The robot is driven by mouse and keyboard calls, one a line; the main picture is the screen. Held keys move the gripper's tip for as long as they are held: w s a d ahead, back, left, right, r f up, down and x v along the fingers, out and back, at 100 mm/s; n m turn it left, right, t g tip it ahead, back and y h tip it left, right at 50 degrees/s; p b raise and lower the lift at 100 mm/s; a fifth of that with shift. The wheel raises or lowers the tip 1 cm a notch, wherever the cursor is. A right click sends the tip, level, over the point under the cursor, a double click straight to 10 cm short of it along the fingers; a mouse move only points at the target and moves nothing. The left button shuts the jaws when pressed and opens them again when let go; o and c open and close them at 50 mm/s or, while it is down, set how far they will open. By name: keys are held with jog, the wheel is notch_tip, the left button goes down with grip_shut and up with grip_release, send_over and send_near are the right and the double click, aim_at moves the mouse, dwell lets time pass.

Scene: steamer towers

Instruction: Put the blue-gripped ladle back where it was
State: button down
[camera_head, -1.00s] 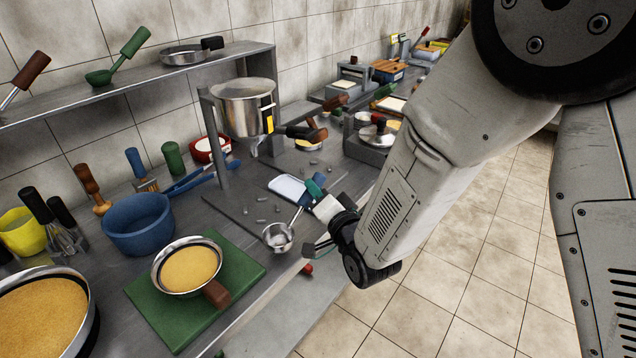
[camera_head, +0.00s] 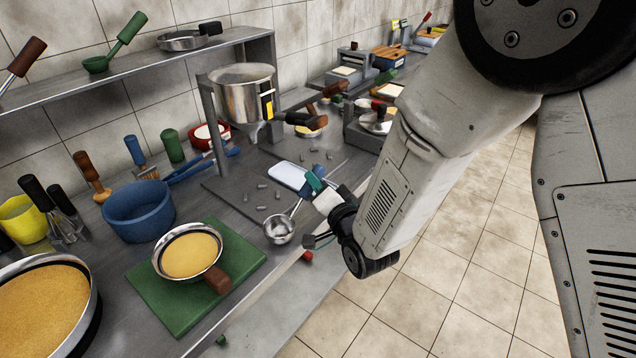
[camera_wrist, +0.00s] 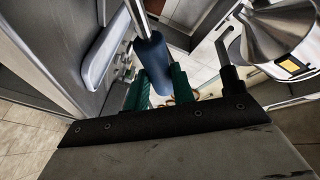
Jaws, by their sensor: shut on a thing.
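The blue-gripped ladle has a round steel bowl (camera_head: 279,229) in the head view, low over the counter near its front edge; I cannot tell whether it touches. Its thin handle runs up and right to my gripper (camera_head: 316,186). In the wrist view its blue grip (camera_wrist: 152,58) lies between the green fingers of my gripper (camera_wrist: 158,88), which is shut on it. In the head view the fingers mostly hide the blue grip. A pale oblong tray (camera_head: 288,174) lies just behind the gripper and also shows in the wrist view (camera_wrist: 102,52).
A steel funnel (camera_head: 240,98) hangs in a stand behind the ladle. Small grey pieces lie on the counter around it. A pan with a brown handle (camera_head: 218,279) sits on a green board (camera_head: 160,300) to the left, beside a blue bowl (camera_head: 140,222). A shelf (camera_head: 130,72) runs above.

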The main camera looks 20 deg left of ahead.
jog(key=shift+f, duration=0.25)
jog(key=c, duration=1.1)
grip_release()
jog(key=v, duration=0.7)
jog(key=shift+s+d, duration=0.25)
jog(key=shift+s, duration=0.05)
